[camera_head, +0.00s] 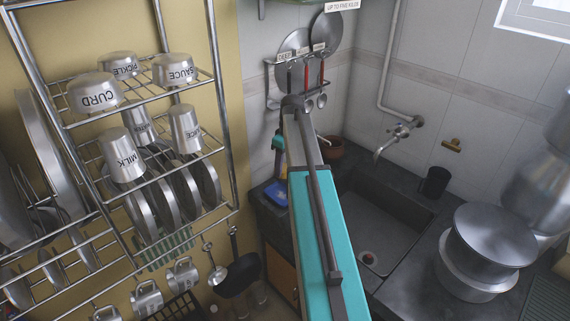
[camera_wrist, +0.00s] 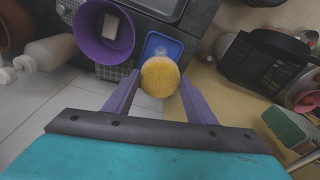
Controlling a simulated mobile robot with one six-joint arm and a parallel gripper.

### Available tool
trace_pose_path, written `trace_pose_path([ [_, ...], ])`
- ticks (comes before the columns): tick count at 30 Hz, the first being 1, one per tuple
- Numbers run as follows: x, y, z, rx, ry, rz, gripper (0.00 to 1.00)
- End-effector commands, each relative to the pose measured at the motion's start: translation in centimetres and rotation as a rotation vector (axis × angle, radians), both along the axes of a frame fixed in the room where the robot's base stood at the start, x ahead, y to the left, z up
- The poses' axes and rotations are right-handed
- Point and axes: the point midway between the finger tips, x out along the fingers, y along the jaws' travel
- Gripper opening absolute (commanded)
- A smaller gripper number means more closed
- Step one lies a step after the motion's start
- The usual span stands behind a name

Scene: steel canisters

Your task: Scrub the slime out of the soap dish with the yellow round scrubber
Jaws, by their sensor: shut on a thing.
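In the wrist view, the yellow round scrubber (camera_wrist: 160,77) sits between the two purple fingers of my gripper (camera_wrist: 159,80), which is shut on it. The blue soap dish (camera_wrist: 151,42) lies just beyond the scrubber, which covers its near edge. I cannot tell whether they touch. A small paler patch shows inside the dish; I cannot make out whether it is slime. In the head view, the blue soap dish (camera_head: 277,197) is on the dark counter left of the sink, beside my teal arm.
A purple tub (camera_wrist: 88,40) with a pale block inside stands left of the dish. A white bottle (camera_wrist: 50,52) is farther left. The sink (camera_head: 385,220) and steel pots (camera_head: 490,240) lie right of my arm.

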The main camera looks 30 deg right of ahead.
Motion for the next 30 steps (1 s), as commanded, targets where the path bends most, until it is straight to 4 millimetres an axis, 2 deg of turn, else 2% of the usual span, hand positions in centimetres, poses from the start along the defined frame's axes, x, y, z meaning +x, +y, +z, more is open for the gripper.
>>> trace_pose_path([
  [15, -0.1, 0.0, -4.1, 0.001, 0.001, -0.001, 0.33],
  [30, -0.1, -0.1, -4.5, 0.0, 0.0, -0.002, 0.33],
])
